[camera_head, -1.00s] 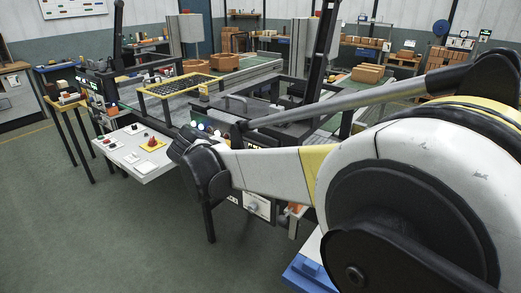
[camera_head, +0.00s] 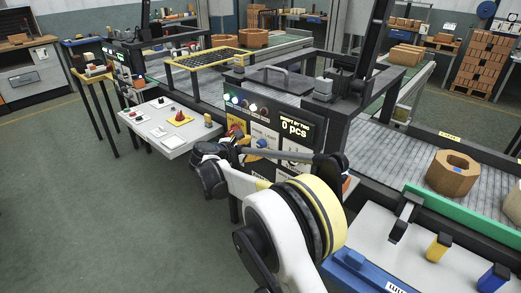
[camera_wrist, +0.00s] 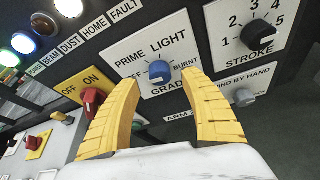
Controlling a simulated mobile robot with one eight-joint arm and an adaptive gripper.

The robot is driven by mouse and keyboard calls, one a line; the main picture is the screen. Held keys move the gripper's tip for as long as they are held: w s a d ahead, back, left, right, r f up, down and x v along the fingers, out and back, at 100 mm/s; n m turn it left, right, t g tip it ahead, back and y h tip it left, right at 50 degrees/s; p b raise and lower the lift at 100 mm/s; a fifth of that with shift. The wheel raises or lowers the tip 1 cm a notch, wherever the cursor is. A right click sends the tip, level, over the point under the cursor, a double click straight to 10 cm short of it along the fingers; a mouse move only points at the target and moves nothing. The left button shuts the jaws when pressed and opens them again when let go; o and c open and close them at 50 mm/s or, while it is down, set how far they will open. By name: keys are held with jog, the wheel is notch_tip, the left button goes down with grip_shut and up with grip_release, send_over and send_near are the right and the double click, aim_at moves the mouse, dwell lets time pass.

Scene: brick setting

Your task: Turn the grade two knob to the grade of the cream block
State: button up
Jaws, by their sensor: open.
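In the wrist view, a blue knob (camera_wrist: 160,71) sits on a white plate (camera_wrist: 130,55) with the words PRIME, LIGHT and BURNT around it; the label below is partly hidden. I cannot clearly tell which word the knob points at. My gripper (camera_wrist: 160,82) is open, its two yellow fingers on either side of the knob in the picture, and nothing is held. Whether they touch it, I cannot tell. In the head view the gripper is at the black panel (camera_head: 300,145).
A red OFF/ON switch (camera_wrist: 93,100) is left of the knob, close to the left finger. The black STROKE knob (camera_wrist: 255,35) and a grey knob (camera_wrist: 244,97) are on the right. Lit lamps (camera_wrist: 45,24) line the upper left. A white shelf (camera_head: 175,140) juts out at left.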

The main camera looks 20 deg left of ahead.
aim_at(259, 145)
jog(key=shift+b+x, duration=0.4)
jog(key=shift+x, duration=1.15)
grip_shut()
